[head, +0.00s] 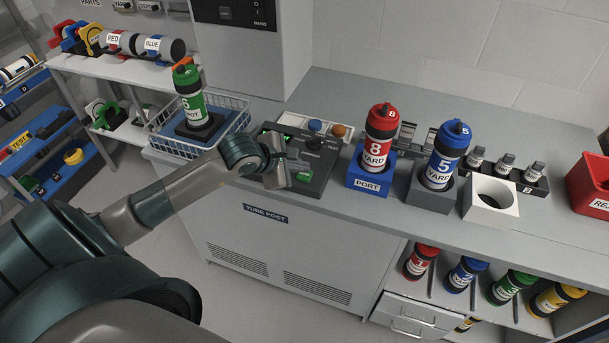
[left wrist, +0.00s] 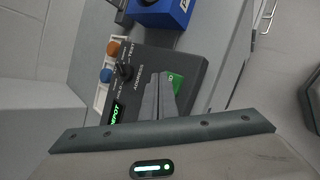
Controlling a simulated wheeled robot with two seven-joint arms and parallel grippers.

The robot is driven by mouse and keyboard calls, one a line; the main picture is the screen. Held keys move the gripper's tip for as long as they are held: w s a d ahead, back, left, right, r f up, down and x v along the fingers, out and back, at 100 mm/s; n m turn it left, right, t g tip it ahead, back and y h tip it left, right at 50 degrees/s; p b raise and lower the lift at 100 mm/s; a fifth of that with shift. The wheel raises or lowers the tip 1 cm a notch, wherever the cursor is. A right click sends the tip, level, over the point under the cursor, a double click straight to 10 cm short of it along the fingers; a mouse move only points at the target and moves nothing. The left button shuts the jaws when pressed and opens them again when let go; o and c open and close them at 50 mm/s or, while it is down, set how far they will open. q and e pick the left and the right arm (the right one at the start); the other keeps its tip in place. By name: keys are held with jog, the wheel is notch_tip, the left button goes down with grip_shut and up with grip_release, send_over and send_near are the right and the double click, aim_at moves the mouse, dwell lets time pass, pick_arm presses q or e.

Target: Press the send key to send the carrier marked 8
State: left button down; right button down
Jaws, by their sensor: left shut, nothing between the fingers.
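The red carrier marked 8 (head: 379,138), labelled YARD, stands upright in the blue PORT holder (head: 371,179). To its left is the dark control panel (head: 318,159) with a green key (head: 304,176). My left gripper (head: 277,168) is shut and empty over the panel's left part, left of the green key in the head view. In the left wrist view its fingers (left wrist: 162,98) partly cover the green key (left wrist: 177,82); I cannot tell whether they touch. A lit display (left wrist: 117,112) reads DEPOT, beside a black knob (left wrist: 124,71).
A blue carrier marked 5 (head: 446,153) stands in a grey holder right of the PORT holder. An empty white holder (head: 490,202) is beyond it. A green DEPOT carrier (head: 190,97) stands at the wire basket (head: 236,103), behind my left arm. A red bin (head: 590,186) is far right.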

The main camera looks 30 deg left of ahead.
aim_at(301, 176)
pick_arm(q)
jog(key=shift+f+b, duration=0.5)
jog(key=shift+b, duration=0.1)
dwell(1.1)
jog(key=shift+r, duration=0.15)
jog(key=shift+r+p, duration=0.3)
jog(key=shift+r, duration=0.45)
jog(key=shift+r+p, duration=1.15)
jog(key=shift+r, duration=1.3)
